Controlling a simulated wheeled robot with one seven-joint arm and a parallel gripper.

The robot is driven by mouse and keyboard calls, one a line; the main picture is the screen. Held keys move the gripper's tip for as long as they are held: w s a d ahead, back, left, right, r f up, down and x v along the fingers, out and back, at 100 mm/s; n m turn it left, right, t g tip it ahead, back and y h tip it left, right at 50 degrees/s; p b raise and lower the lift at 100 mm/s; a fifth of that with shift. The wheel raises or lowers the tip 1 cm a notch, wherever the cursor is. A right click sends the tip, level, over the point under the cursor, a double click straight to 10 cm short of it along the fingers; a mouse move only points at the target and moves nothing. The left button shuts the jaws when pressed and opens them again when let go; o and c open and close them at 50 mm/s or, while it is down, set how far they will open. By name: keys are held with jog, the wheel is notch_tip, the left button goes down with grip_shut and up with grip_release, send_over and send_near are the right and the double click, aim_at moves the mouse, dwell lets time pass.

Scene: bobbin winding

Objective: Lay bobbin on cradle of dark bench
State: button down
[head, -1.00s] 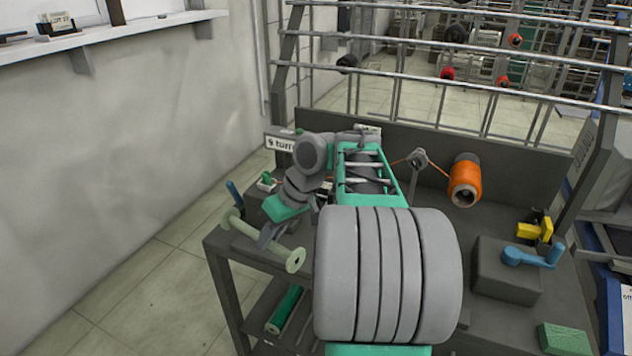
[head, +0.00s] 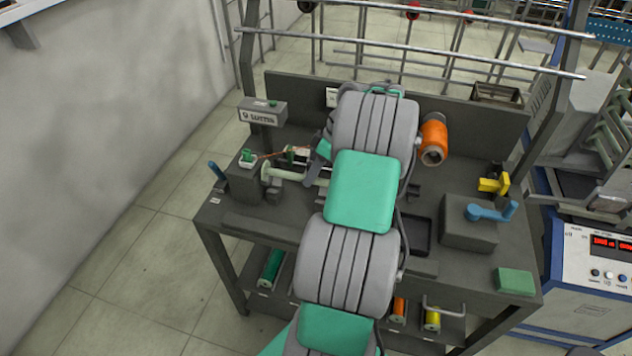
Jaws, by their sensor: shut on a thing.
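The pale green bobbin (head: 288,174) lies roughly level over the back left of the dark bench (head: 262,236). Its left flange shows beside a small dark upright support (head: 271,191), which may be part of the cradle. I cannot tell whether the bobbin touches that support. My gripper (head: 313,174) is shut on the bobbin toward its right part. My arm hides the bobbin's right end, most of the fingers and any right-hand support.
A signed post (head: 262,115) and a box with a green-and-white top (head: 246,160) stand left of the bobbin. A block with a blue handle (head: 488,212) and a green block (head: 514,281) stand right. Rails rise behind.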

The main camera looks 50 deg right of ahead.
jog(key=shift+w+d+f, duration=0.1)
jog(key=shift+d+f, duration=0.25)
jog(key=shift+f, duration=0.65)
jog(key=shift+s+d+f, duration=0.1)
jog(key=shift+d+f, duration=0.25)
jog(key=shift+f, duration=0.6)
jog(key=shift+w+d+f, duration=0.1)
jog(key=shift+d+f, duration=0.25)
jog(key=shift+f, duration=0.65)
jog(key=c, duration=1.3)
grip_release()
jog(key=shift+r, duration=0.1)
